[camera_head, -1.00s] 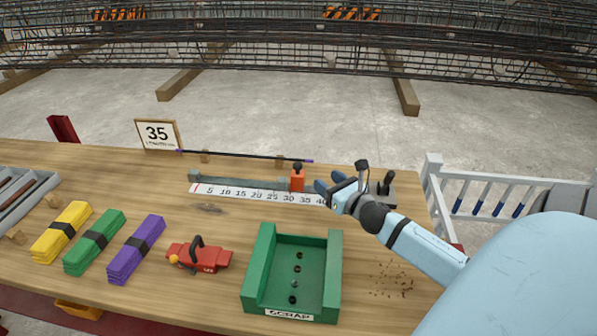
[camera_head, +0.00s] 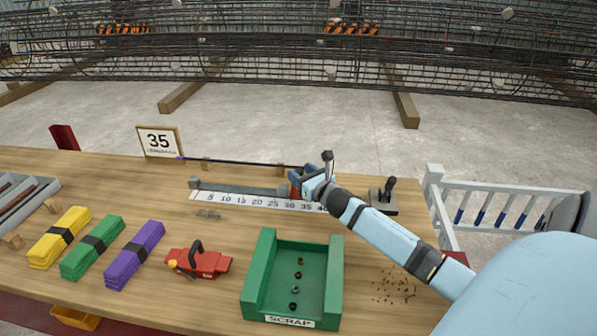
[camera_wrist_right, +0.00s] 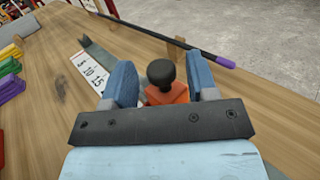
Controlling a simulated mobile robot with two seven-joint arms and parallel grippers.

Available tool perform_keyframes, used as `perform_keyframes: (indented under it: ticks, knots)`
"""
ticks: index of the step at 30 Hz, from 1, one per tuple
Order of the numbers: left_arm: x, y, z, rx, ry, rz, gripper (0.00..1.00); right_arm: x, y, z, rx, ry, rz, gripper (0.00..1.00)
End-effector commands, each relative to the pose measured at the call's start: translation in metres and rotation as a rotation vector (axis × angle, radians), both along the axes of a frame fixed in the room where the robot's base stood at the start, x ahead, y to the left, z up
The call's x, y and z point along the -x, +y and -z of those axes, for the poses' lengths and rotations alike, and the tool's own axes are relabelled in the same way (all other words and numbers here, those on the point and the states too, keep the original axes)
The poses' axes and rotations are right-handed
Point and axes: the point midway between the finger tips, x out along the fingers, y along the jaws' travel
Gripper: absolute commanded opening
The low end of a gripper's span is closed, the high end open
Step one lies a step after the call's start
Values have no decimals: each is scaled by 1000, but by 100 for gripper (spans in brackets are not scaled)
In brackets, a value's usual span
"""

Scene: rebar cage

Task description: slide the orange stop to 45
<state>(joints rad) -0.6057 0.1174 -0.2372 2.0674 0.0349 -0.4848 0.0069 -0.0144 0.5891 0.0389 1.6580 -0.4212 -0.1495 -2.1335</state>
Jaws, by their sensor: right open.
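The orange stop (camera_wrist_right: 168,96) with its dark round knob (camera_wrist_right: 161,73) sits between the two blue fingers of my right gripper (camera_wrist_right: 165,85) in the right wrist view. The fingers are open, one on each side of it. In the head view my right gripper (camera_head: 303,180) covers most of the stop, which shows as an orange sliver near the 30 mark of the white number scale (camera_head: 245,200). The scale reads from 5 up to about 40, and its right end is hidden behind my gripper and arm. My left gripper is not in view.
A thin dark bar (camera_head: 240,162) lies behind the rail. A black-handled device (camera_head: 384,195) is at the right. A green scrap tray (camera_head: 257,285), red tool (camera_head: 198,261) and coloured bundles are in front.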

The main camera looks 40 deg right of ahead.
Motion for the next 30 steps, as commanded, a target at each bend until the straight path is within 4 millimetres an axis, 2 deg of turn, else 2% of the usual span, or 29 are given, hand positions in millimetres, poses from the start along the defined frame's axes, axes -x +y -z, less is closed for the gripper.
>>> perform_keyframes:
  ticks: [6,14,15,21,22,26,30]
  knots:
    - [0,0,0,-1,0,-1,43,-16,-2,0,0,0,0,53]
    - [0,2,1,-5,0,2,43,-17,-2,0,0,0,0,53]
    - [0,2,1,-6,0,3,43,-17,-2,0,0,0,0,51]
    - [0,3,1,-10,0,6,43,-17,-2,0,0,0,0,5]
    - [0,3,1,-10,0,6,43,-17,-2,0,0,0,0,0]
    - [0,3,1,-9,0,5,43,-15,-3,0,1,1,0,0]
    - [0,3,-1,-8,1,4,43,1,-16,2,3,3,3,0]
